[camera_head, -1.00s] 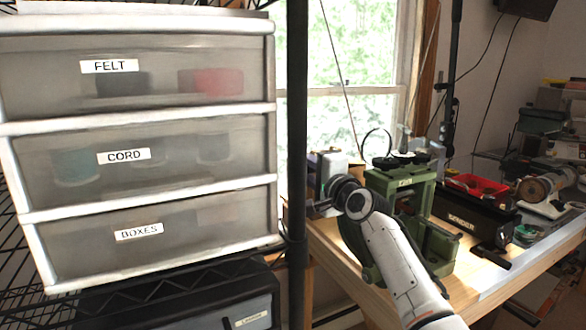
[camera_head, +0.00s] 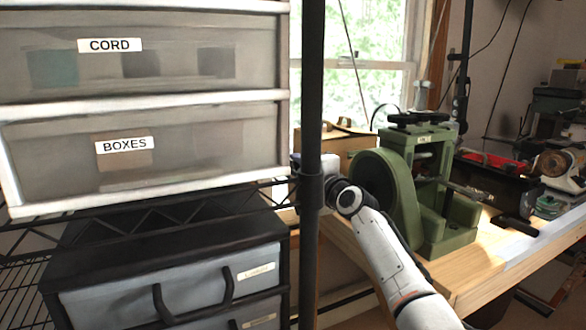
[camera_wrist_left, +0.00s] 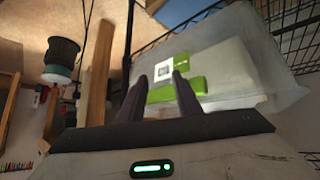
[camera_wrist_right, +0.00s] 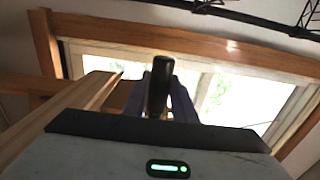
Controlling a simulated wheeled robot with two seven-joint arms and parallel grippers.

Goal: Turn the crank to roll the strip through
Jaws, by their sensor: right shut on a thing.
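The green rolling mill (camera_head: 430,190) stands on the wooden bench, with a large round green side wheel (camera_head: 385,195) on its left. My right arm reaches up in front of the mill. My right gripper (camera_wrist_right: 160,88) is shut on a black handle (camera_wrist_right: 159,75), which shows upright between its fingers in the right wrist view. In the head view this gripper is largely hidden behind the black post. I cannot make out the strip for certain. My left gripper (camera_wrist_left: 158,88) is open, its fingers apart, above a pale bin with green-and-white labels; it is outside the head view.
A black rack post (camera_head: 312,150) stands close in front of my right gripper. Drawers labelled CORD and BOXES (camera_head: 150,150) fill the left, above a dark labelled case (camera_head: 170,270). A black toolbox (camera_head: 490,180) and red tray lie right of the mill on the bench (camera_head: 490,260).

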